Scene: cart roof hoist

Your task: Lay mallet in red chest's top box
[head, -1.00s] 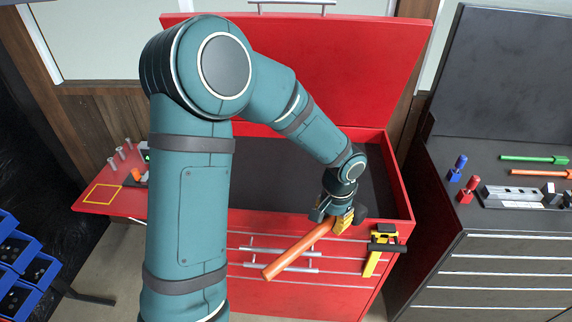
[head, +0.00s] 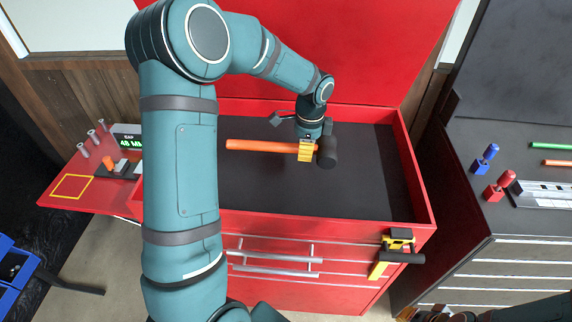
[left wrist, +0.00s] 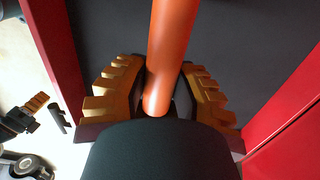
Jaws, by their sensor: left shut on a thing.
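The mallet has an orange handle (head: 262,145) and a black head (head: 327,152). My left gripper (head: 306,151) is shut on the handle close to the head. In the left wrist view, its ridged yellow fingers (left wrist: 160,98) flank the handle (left wrist: 170,45), with the black head (left wrist: 155,150) at the bottom. The mallet lies level over the dark floor of the red chest's open top box (head: 345,190), inside its walls. I cannot tell whether it touches the floor. My right gripper (head: 428,313) is partly in view at the bottom edge; its opening is unclear.
The raised red lid (head: 350,50) stands behind the box. A yellow and black tool (head: 393,252) hangs on the chest's front right. A red side shelf (head: 65,200) is at left. A dark cart (head: 510,215) with pegs and tools stands at right. The box floor around the mallet is clear.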

